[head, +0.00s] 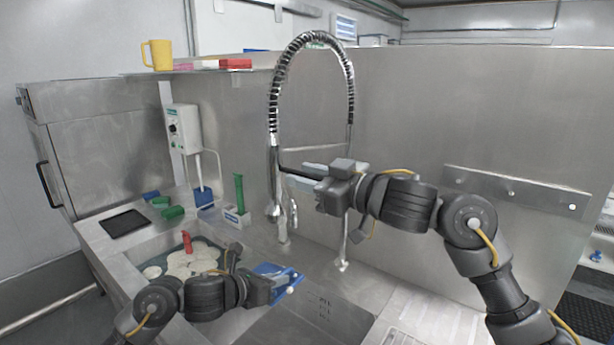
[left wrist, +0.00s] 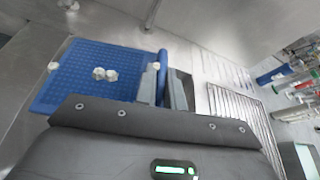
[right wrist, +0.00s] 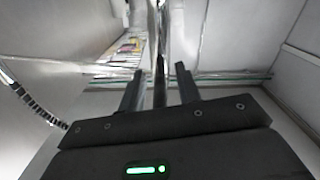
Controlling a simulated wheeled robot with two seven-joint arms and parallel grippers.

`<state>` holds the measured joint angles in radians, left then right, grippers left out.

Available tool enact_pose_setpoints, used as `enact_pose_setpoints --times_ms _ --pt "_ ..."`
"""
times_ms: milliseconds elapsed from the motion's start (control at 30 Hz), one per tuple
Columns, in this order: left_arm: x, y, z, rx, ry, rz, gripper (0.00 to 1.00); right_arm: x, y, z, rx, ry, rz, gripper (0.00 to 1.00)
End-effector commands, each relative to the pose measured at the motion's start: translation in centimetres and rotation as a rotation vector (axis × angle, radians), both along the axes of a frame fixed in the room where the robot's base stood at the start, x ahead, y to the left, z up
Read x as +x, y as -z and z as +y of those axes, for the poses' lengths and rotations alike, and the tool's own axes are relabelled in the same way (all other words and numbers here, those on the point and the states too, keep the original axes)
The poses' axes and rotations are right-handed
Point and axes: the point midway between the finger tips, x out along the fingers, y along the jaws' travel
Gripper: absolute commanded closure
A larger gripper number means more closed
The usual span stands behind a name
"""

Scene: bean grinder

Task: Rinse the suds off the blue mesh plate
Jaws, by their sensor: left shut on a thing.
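The blue mesh plate (head: 279,273) is over the metal counter at the lower middle of the head view. In the left wrist view its flat grid face (left wrist: 78,88) carries several white blobs of suds (left wrist: 105,74). My left gripper (left wrist: 163,87) is shut on the plate's blue edge bar. My right gripper (head: 303,178) is beside the hanging spray head (head: 272,208). In the right wrist view its fingers (right wrist: 160,88) stand apart on either side of a thin dark upright bar, with gaps showing on both sides.
A coiled spray hose (head: 309,36) arches above the counter. A sink basin (head: 135,252) with white plates (head: 190,264) and a red item (head: 187,242) lies left. A green brush (head: 239,192) stands in a holder. A metal wall backs the counter.

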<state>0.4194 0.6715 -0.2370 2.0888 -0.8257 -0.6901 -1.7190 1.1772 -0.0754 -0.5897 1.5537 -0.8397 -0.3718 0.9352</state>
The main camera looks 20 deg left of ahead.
Motion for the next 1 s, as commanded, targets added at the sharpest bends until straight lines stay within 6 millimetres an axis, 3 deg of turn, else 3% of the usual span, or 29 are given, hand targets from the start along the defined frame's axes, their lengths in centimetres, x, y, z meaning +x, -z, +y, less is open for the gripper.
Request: enact_pose_setpoints --times_ms 267,500,800,1000 --pt "0.01 -0.05 0.00 0.000 0.000 -0.001 1.00 0.05 -0.01 0.08 0.000 0.000 0.000 0.68" --pt "0.01 -0.05 0.01 0.000 0.000 -0.001 1.00 0.05 -0.02 0.06 0.000 0.000 0.000 0.99" --pt "0.01 -0.04 0.01 0.000 0.000 -0.001 1.00 0.05 0.09 0.06 0.005 0.000 0.000 1.00" --pt "0.02 -0.06 0.01 0.000 0.000 -0.001 1.00 0.03 0.87 0.13 0.103 -0.001 -0.029 1.00"
